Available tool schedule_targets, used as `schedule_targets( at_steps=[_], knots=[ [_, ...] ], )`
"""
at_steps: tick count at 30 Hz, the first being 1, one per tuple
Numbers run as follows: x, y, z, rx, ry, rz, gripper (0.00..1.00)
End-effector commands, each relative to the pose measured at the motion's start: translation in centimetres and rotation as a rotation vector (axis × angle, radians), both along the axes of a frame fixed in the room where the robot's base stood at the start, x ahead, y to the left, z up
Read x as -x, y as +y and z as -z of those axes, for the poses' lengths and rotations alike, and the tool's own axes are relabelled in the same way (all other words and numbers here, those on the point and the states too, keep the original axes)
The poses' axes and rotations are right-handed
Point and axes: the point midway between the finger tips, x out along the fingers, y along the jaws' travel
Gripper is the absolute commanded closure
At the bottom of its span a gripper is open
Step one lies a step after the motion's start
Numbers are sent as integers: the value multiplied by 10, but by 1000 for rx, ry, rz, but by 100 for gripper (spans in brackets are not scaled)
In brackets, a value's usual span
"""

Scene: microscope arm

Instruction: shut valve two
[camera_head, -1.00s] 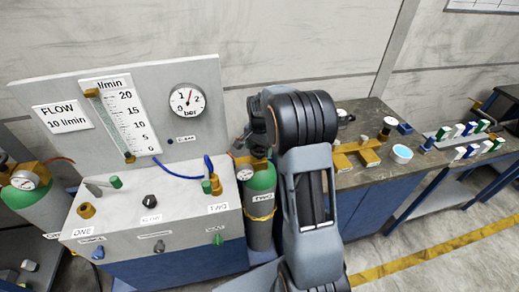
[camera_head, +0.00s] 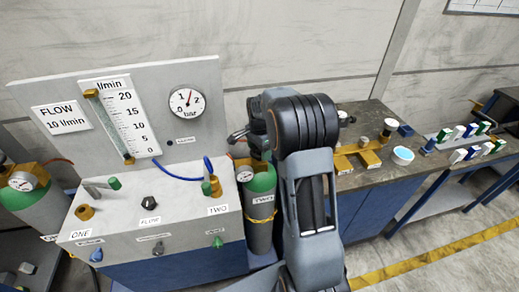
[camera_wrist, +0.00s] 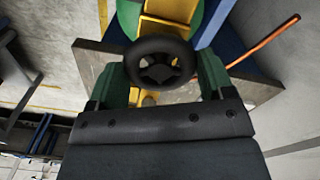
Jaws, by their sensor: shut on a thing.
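In the wrist view a black spoked handwheel (camera_wrist: 160,62) sits between the two green fingers of my gripper (camera_wrist: 160,72). The jaws are shut on its rim from both sides. Behind it are a yellow fitting and a green cylinder top. In the head view the green-topped cylinder labelled TWO (camera_head: 262,180) stands right of the panel box. My arm covers much of its top, so the handwheel and jaws are hidden there.
The flow panel (camera_head: 150,110) with a scale and a bar dial (camera_head: 187,102) stands at the left. Another cylinder (camera_head: 45,205) is at far left. A workbench (camera_head: 365,175) with brass parts stands right of my arm. An orange hose (camera_wrist: 265,40) runs near the wheel.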

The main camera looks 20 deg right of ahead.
Motion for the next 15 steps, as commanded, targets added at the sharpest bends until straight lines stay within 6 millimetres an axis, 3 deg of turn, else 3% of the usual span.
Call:
schedule_targets(
  at_steps=[5,6,13,15],
  knots=[
    [-1,-1,-1,0,-3,4,49],
    [-1,-1,-1,0,-3,5,24],
    [0,0,-1,0,-2,2,2],
    [0,0,0,0,-2,1,0]
  ],
)
